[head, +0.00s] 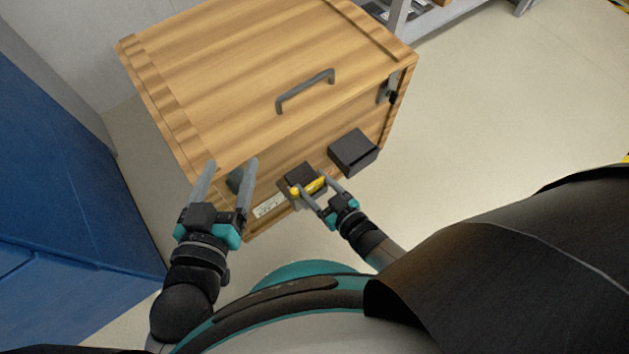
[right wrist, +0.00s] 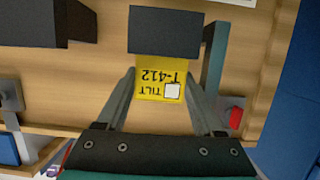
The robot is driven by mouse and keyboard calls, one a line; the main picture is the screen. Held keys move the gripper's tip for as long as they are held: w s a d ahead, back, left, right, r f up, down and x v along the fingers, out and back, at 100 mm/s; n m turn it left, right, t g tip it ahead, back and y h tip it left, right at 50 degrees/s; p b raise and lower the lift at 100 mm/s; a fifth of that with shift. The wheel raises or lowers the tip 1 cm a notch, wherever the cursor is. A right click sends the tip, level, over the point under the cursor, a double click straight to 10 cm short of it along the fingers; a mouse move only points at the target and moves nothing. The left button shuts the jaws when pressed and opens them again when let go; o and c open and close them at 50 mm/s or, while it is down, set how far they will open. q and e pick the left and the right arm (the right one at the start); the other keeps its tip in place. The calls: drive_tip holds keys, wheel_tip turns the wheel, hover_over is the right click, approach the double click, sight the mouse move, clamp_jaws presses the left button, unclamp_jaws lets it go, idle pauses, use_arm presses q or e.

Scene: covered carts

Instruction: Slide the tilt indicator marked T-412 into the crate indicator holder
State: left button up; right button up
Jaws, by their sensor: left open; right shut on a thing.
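The yellow tilt indicator (right wrist: 160,80) reads TILT T-412, upside down in the right wrist view. My right gripper (head: 312,187) is shut on it, close to the front face of the wooden crate (head: 240,70). A dark block (right wrist: 178,30) lies at the indicator's far end and hides that end; it also shows in the head view (head: 300,173). It may be the crate indicator holder, but I cannot tell whether the indicator is inside it or only against it. My left gripper (head: 232,163) is open and empty, at the crate's front left.
A second dark box (head: 353,150) sits on the crate front, right of my right gripper. A white label (head: 268,207) is low on the front. The lid has a grey handle (head: 305,90). A blue bulk (head: 60,170) stands left. The floor at right is clear.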

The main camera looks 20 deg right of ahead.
drive_tip(key=shift+f, duration=0.5)
drive_tip(key=o, duration=1.3)
drive_tip(key=shift+o, duration=0.8)
drive_tip(key=shift+a, duration=0.1)
drive_tip(key=shift+s, duration=0.1)
